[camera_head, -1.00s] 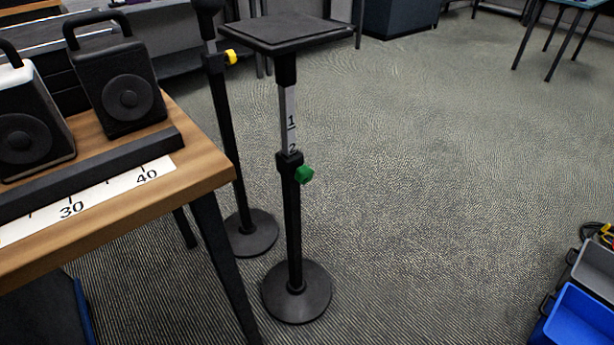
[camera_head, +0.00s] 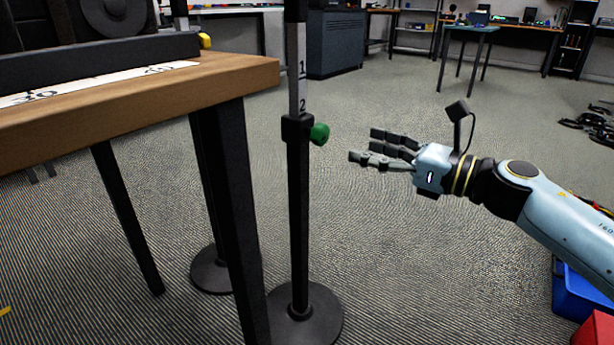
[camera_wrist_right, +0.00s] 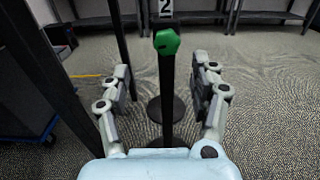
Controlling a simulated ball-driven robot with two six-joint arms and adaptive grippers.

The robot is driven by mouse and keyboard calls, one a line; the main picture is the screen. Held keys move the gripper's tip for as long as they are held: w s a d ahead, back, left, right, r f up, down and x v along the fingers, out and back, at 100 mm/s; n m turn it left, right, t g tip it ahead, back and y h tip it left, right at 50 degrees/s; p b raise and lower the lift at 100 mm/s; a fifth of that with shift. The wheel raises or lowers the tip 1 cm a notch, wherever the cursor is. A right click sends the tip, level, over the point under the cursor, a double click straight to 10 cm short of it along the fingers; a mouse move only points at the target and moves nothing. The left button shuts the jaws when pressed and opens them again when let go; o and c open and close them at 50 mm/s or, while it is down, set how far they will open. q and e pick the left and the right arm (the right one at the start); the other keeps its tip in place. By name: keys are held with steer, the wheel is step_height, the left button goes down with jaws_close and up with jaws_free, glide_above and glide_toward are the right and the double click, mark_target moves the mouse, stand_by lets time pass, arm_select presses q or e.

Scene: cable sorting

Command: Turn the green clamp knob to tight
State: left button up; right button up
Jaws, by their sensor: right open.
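The green clamp knob (camera_head: 319,133) sits on the right side of a black collar (camera_head: 297,128) on the stand's upright pole (camera_head: 298,215). The pole's grey upper part carries the marks 1 and 2. My right gripper (camera_head: 362,146) is open and empty, to the right of the knob and apart from it, with its fingers pointing toward it. In the right wrist view the knob (camera_wrist_right: 167,41) lies straight ahead, beyond the open fingers (camera_wrist_right: 166,82) and between their lines. My left gripper is not in view.
A wooden table (camera_head: 200,90) with dark legs stands close on the left of the stand. A second round-based stand (camera_head: 212,270) is behind it. A blue bin (camera_head: 578,293) and a red bin (camera_head: 597,330) are at the lower right. The floor around my gripper is clear.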

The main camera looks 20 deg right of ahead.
mark_target(326, 137)
steer(key=x, duration=0.4)
steer(key=b+x, duration=0.1)
steer(key=x, duration=0.1)
steer(key=shift+w+d+f, duration=0.3)
steer(key=shift+w+f, duration=0.1)
steer(key=shift+w, duration=0.1)
steer(key=shift+b+x, duration=0.5)
steer(key=shift+x, duration=1.9)
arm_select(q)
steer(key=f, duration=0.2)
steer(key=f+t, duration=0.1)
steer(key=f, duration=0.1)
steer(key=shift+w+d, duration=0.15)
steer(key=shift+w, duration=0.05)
